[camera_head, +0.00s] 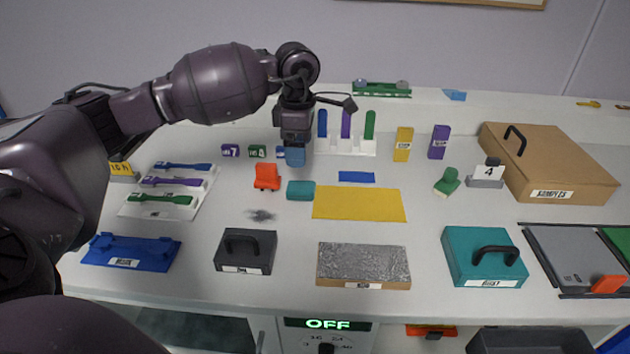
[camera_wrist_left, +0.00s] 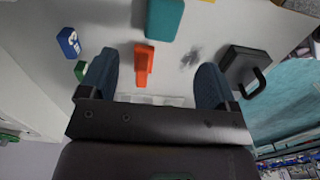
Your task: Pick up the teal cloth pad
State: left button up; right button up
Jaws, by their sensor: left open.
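The teal cloth pad (camera_head: 301,190) is a small rounded block lying on the white bench, just left of a yellow mat. In the left wrist view the teal pad (camera_wrist_left: 164,18) shows at the top edge, beyond the fingertips and partly cut off by the frame. My left gripper (camera_head: 293,157) points down over the back of the bench, behind the pad and apart from it. In the wrist view its two blue fingers (camera_wrist_left: 156,76) are spread wide with nothing held between them. My right gripper is not in view.
An orange clip-like object (camera_head: 266,177) stands close left of the pad. The yellow mat (camera_head: 360,204) lies to its right, with a blue strip (camera_head: 357,177) behind. A white rack (camera_head: 345,144) with coloured rods stands near the gripper. A dark smudge (camera_head: 261,215) marks the bench.

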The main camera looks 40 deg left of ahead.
aim_at(301, 186)
pick_arm(q)
jog(key=shift+w+f, duration=0.15)
jog(key=shift+f, duration=0.4)
jog(key=f, duration=0.3)
jog(key=shift+s+f+b, duration=0.3)
jog(key=shift+f, duration=0.7)
notch_tip(301, 186, down, 5)
jog(key=shift+d+r+b, duration=0.15)
jog(key=shift+r+b, duration=0.05)
jog(key=shift+b, duration=0.3)
jog(key=shift+r, duration=0.1)
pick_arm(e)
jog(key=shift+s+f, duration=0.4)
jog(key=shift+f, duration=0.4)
